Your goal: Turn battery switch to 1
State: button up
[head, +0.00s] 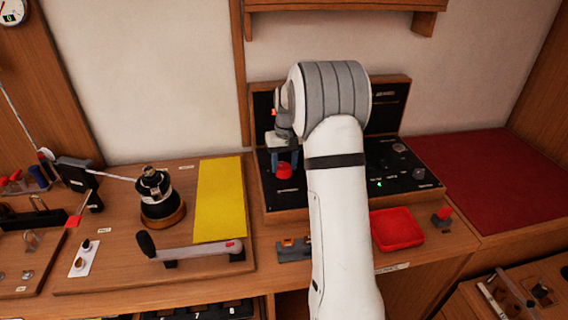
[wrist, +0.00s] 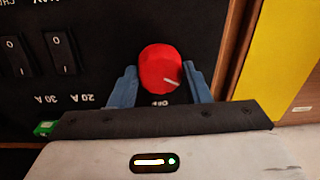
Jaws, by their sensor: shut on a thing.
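The battery switch is a round red knob (wrist: 161,68) on a black panel (wrist: 100,20). A white pointer mark on it aims toward the lower right in the wrist view, and part of a label shows just below it. In the head view the red knob (head: 284,171) is on the left part of the panel. My gripper (wrist: 160,82) is shut on the knob, with one blue finger on each side of it. In the head view my gripper (head: 284,158) reaches down onto the knob, and my arm hides the middle of the panel. The position numbers around the knob are not readable.
Two black rocker switches (wrist: 38,54) sit left of the knob in the wrist view. A yellow sheet (head: 219,199) lies left of the panel. A red tray (head: 396,229) stands in front of it. A winch (head: 160,196) and its handle (head: 195,250) are further left.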

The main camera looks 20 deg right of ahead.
aim_at(286, 166)
jog(key=shift+r, duration=0.1)
jog(key=o, duration=1)
jog(key=r, duration=0.7)
jog(key=shift+d+r, duration=0.25)
jog(key=shift+r, duration=0.1)
jog(key=s+a+r+t, duration=0.1)
jog(key=s+a+r, duration=0.25)
jog(key=s, duration=0.35)
jog(key=s+a+r, duration=0.2)
jog(key=s+a, duration=0.3)
jog(key=s, duration=0.3)
jog(key=shift+n+t+h, duration=0.3)
jog(key=shift+n+t, duration=0.4)
jog(key=shift+t, duration=0.2)
jog(key=s+a+f, duration=0.1)
jog(key=s, duration=0.4)
jog(key=s+a+f, duration=0.2)
jog(key=s, duration=0.4)
jog(key=s+a+f, duration=0.1)
jog(key=s+a, duration=0.1)
jog(key=s, duration=0.4)
jog(key=shift+s+f, duration=0.2)
jog(key=shift+f, duration=0.2)
